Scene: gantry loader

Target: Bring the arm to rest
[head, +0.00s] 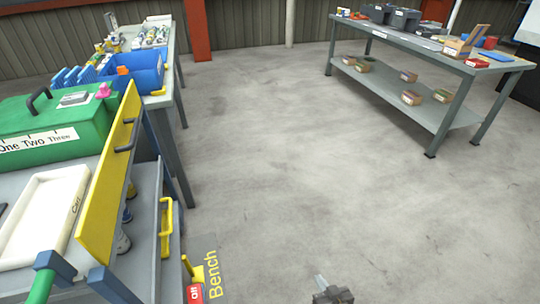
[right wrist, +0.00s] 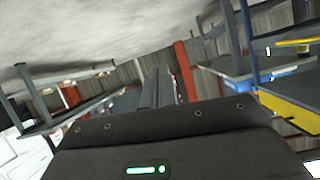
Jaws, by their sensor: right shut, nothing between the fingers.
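My right gripper (head: 321,282) shows at the bottom edge of the head view, low over bare floor and right of the yellow "Bench" lettering (head: 212,275). Its fingers also show in the right wrist view (right wrist: 156,85), pressed together with nothing between them. The right wrist view is tilted, and the gripper touches nothing that I can see. Most of the right arm is outside the head view. My left gripper is not in view.
At left stands a cart with a yellow side panel (head: 108,190), a green case (head: 60,135) and a white tray (head: 70,185). Behind it is a bench with a blue bin (head: 147,75). A grey table (head: 400,45) stands far right. The floor (head: 290,150) between is clear.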

